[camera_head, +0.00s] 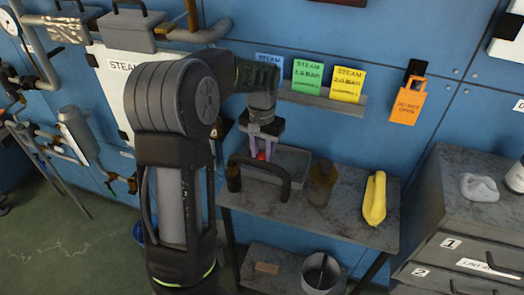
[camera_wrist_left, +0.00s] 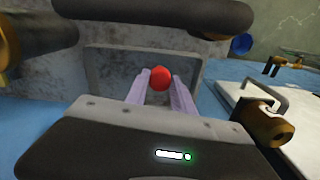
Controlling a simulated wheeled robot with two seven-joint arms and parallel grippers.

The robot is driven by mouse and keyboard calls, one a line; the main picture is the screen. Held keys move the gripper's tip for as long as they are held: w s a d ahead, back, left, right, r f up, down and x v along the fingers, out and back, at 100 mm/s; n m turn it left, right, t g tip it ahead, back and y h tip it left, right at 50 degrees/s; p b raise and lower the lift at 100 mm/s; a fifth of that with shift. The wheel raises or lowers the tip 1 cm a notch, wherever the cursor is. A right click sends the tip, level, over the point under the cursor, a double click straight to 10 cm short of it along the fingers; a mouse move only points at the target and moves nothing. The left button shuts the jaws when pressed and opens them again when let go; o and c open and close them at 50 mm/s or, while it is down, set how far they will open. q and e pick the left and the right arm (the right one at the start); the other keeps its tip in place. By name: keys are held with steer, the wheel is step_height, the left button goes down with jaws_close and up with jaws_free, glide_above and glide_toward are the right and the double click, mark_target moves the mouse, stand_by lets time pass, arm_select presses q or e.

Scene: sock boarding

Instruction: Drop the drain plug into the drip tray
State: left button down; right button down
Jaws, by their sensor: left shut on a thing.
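The drain plug is a small red round piece (camera_head: 261,155), also in the left wrist view (camera_wrist_left: 160,78). My left gripper (camera_head: 260,150) points down and is shut on it, with the plug between its pale purple fingertips. The drip tray is a shallow grey tray (camera_head: 299,157) on the bench against the blue wall. In the head view the fingers and plug overlap the tray's left part. The gap between plug and tray floor is hard to judge. My right gripper is not in view.
A dark bent handle (camera_head: 284,183) stands in front of the tray. A yellow object (camera_head: 375,200) lies on the bench's right. A card shelf (camera_head: 320,99) is above.

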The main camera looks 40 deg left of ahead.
mark_target(262, 155)
arm_select(q)
steer(key=c, duration=1.1)
jaws_free()
steer(key=shift+f, duration=0.1)
step_height(262, 155, up, 13)
steer(key=shift+r, duration=0.1)
stand_by(0.3)
